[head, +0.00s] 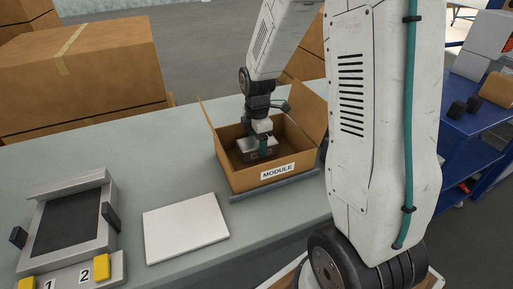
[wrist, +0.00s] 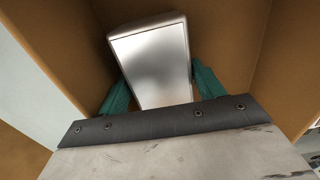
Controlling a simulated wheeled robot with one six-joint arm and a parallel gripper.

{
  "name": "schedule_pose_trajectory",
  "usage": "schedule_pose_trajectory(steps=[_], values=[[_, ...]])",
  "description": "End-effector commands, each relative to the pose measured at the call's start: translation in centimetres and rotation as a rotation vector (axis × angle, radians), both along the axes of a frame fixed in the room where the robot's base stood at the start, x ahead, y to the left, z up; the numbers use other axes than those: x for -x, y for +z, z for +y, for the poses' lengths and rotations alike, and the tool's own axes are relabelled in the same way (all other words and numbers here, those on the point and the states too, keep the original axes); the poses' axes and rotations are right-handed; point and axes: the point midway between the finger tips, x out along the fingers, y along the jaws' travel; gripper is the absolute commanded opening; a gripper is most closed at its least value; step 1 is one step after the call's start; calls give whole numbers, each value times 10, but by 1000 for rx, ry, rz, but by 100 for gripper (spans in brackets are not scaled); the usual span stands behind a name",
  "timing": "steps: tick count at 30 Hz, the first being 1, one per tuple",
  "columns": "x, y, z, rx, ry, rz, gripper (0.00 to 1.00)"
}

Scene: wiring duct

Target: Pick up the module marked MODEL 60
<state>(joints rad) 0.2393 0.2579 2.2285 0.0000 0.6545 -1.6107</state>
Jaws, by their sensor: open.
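A silver, box-shaped module (wrist: 152,62) lies in an open cardboard box (head: 231,183) labelled MODULE. No MODEL 60 marking is readable on it in either view. The module also shows inside the box in the head view (head: 245,144), partly behind my gripper. My gripper (head: 264,148) is inside the box, pointing down. In the wrist view its two green fingers (wrist: 158,90) are open, one on each side of the module's near part. I cannot tell whether they touch it.
A white flat panel (head: 186,228) lies on the grey table (head: 150,155) left of the box. A grey fixture (head: 72,222) with a dark recess and yellow blocks numbered 1 and 2 stands farther left. The box walls surround my gripper closely. Large cartons (head: 80,68) stand behind the table.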

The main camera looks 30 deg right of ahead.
Motion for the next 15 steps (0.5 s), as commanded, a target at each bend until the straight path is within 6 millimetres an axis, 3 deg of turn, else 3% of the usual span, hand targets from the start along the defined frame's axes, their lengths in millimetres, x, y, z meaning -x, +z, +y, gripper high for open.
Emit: schedule_pose_trajectory(steps=[2,3,7,15], values=[[0,0,0,0,0,0,67],[0,0,0,0,0,0,62],[0,0,0,0,-1,0,26],[0,2,0,0,-1,-1,24]])
